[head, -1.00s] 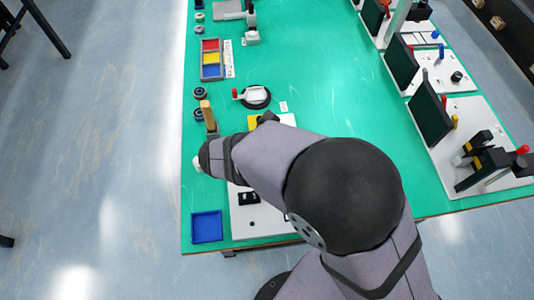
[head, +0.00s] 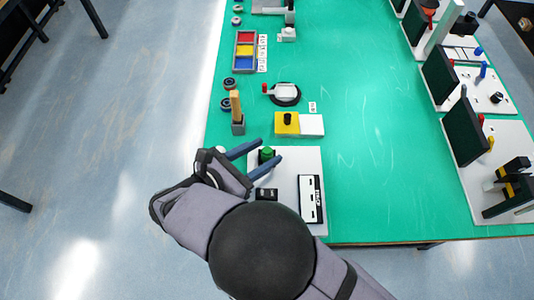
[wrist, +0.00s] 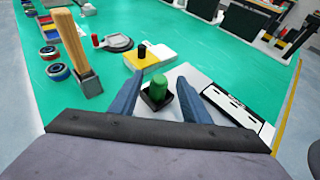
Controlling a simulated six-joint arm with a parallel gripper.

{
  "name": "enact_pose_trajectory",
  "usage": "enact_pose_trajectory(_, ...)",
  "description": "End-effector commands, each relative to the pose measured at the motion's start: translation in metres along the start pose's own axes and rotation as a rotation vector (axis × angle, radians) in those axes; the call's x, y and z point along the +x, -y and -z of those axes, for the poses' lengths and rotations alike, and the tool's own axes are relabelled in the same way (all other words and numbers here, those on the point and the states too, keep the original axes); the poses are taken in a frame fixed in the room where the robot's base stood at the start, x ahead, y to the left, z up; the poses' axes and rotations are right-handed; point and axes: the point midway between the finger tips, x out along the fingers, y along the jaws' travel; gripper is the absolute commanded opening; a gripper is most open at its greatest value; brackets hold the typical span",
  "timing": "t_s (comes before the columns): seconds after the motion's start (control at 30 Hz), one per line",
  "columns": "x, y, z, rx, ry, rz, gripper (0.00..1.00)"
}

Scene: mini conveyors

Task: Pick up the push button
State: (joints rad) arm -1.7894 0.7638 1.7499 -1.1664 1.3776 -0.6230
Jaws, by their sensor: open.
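The push button, a green cylinder on a black square base, stands upright on a white panel in the head view (head: 266,154). It also shows in the wrist view (wrist: 156,87). My gripper (head: 271,149) is open, with its two blue fingers reaching along either side of the green button. In the wrist view my gripper (wrist: 160,75) has one finger left and one right of the button, with gaps visible. The fingers hide part of the panel around the base.
A yellow-and-white block (head: 299,124) with a black knob lies just beyond. A wooden-handled piece (head: 237,112) stands upright to the left. A black-framed white module (head: 311,199) and a small black switch (head: 266,194) share the panel.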

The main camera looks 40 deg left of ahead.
Motion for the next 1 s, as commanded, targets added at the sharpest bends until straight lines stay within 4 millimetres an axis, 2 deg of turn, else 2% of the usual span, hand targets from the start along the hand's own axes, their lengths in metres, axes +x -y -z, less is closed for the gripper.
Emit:
enact_pose_trajectory(0.27, 0.01, 0.001, -0.001, -0.001, 0.0, 0.002, 0.43)
enact_pose_trajectory(0.7, 0.056, 0.0, -0.001, -0.001, -0.001, 0.003, 0.43)
enact_pose_trajectory(0.97, 0.059, -0.001, 0.0, -0.001, -0.001, 0.001, 0.43)
enact_pose_trajectory(1.0, 0.059, -0.001, 0.0, -0.001, -0.001, 0.001, 0.41)
